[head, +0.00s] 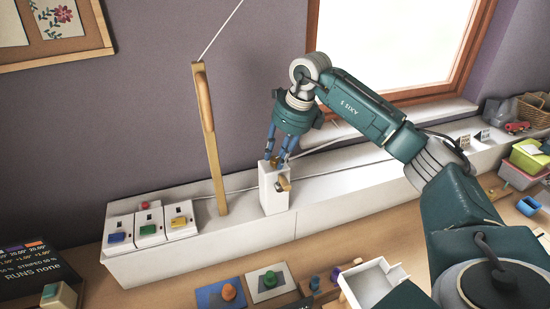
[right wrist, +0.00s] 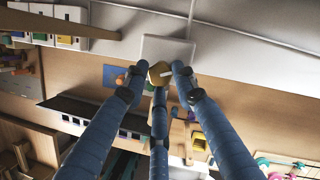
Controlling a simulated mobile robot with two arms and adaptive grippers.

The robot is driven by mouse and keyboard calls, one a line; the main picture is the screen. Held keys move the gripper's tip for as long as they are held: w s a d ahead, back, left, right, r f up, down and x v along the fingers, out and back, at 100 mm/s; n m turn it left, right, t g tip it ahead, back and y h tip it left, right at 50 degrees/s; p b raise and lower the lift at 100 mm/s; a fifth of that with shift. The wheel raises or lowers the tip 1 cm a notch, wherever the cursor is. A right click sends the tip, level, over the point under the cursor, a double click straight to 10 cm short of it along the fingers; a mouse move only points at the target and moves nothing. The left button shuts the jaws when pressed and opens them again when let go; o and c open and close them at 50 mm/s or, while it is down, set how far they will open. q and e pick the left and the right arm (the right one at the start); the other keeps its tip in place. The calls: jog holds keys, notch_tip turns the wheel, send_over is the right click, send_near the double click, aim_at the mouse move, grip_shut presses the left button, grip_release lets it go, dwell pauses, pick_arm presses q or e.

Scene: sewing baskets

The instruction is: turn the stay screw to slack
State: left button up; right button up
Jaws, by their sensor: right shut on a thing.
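The stay screw shows as a tan, brass-coloured knob (right wrist: 158,72) on the white post (head: 273,196) in the middle of the ledge. In the head view my right gripper (head: 276,160) reaches down from above to the post's top, and only a bit of the knob shows between its blue fingers. In the right wrist view the three fingers of my right gripper (right wrist: 158,80) are closed around the knob. The post's white top (right wrist: 167,48) lies behind it. A wooden piece (head: 284,183) sticks out of the post's front. My left gripper is not in view.
A tall wooden upright (head: 217,160) stands left of the post, with a white cord (head: 220,30) rising from its top. White switch boxes (head: 150,224) sit farther left. A white tray (head: 372,284) is on the bench below. Baskets (head: 532,110) are at far right.

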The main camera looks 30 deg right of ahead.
jog(key=shift+d+f+n, duration=0.1)
jog(key=shift+n, duration=0.7)
jog(key=shift+n+g+y+p, duration=0.3)
jog(key=shift+n+y+p, duration=0.15)
jog(key=shift+n, duration=0.55)
jog(key=shift+d+n, duration=0.1)
jog(key=shift+n, duration=0.6)
